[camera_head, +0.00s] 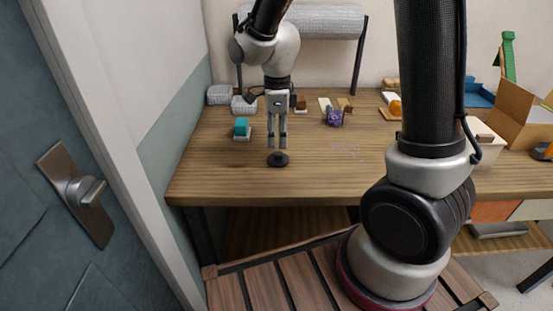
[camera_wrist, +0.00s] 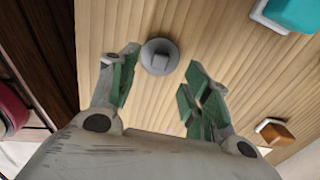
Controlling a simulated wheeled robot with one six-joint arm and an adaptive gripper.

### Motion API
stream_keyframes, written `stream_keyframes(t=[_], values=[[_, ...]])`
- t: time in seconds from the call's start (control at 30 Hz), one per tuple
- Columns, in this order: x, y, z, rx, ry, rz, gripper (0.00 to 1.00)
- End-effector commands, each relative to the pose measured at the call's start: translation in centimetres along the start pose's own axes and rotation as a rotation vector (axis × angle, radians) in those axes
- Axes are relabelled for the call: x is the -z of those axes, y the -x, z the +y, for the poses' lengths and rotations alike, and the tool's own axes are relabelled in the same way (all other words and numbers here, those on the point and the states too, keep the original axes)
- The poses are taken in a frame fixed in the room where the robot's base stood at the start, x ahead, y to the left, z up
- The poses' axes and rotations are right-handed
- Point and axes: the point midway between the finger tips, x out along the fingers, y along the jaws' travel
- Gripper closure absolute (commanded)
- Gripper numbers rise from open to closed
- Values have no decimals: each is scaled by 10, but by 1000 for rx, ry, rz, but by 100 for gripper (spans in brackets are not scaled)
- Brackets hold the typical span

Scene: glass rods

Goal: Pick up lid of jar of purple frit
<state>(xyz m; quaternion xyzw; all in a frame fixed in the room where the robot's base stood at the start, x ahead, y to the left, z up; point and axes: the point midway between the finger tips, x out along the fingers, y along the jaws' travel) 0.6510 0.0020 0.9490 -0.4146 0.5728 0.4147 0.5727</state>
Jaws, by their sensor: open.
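A small round dark lid with a raised knob (camera_head: 278,160) lies flat on the wooden table near its front edge. It looks grey in the wrist view (camera_wrist: 159,56). My gripper (camera_head: 277,146) points down just above the lid, fingers apart and empty. In the wrist view my fingertips (camera_wrist: 162,63) show on either side of the lid, with no contact that I can make out. A purple object (camera_head: 334,118), perhaps the jar of purple frit, sits further back to the right.
A teal block on a white base (camera_head: 241,127) stands left of my gripper, with a brown block (camera_head: 300,103) behind. Grey wrapped packs (camera_head: 219,94) are at the back left. A cardboard box (camera_head: 522,112) is at the right. The table (camera_head: 225,185) is clear around the lid.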

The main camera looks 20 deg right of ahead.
Motion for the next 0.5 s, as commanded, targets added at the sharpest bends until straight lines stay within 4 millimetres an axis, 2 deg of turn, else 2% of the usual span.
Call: stream_keyframes(t=[0.3,0.5], values=[[3,-47,-1,-3,2,2,52],[3,-58,-1,0,3,0,52]])
